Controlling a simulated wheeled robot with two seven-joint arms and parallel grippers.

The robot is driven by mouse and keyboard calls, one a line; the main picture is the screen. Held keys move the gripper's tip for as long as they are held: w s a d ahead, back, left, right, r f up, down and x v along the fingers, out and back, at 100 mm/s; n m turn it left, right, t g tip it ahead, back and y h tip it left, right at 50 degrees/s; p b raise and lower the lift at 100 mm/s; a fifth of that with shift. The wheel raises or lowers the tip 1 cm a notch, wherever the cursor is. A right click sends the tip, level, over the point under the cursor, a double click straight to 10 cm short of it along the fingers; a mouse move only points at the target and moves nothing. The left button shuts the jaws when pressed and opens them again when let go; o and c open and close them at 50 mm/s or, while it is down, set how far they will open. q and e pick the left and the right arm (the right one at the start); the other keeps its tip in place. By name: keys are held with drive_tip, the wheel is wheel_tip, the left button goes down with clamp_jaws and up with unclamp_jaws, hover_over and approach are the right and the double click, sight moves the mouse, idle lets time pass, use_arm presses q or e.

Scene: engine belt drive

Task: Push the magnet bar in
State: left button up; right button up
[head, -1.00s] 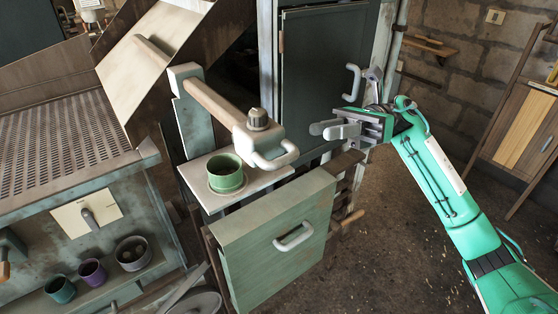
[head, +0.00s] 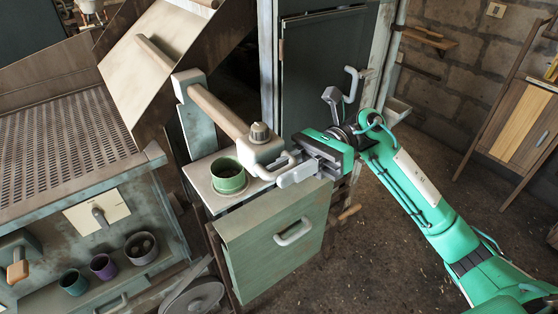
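The bar that I take to be the magnet bar (head: 217,108) is a long beige bar sloping from a grey upright post toward the front. It ends in a pale block with a grey knob (head: 260,132) and a white loop handle (head: 272,172). It sticks out beside and above a green cup (head: 228,176). My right gripper (head: 296,175) is right at the handle, its pale fingers overlapping the handle's right side in the picture. Whether they touch it, and how wide they are apart, is unclear. My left gripper is not in view.
A green drawer front (head: 275,245) with a white handle stands just below my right gripper. A dark cabinet door (head: 325,75) stands behind it. A perforated bench (head: 60,140) and several small cups fill the left. The floor at the right (head: 400,265) is open.

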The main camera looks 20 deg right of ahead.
drive_tip(key=shift+s+a, duration=0.25)
drive_tip(key=shift+a, duration=0.45)
clamp_jaws()
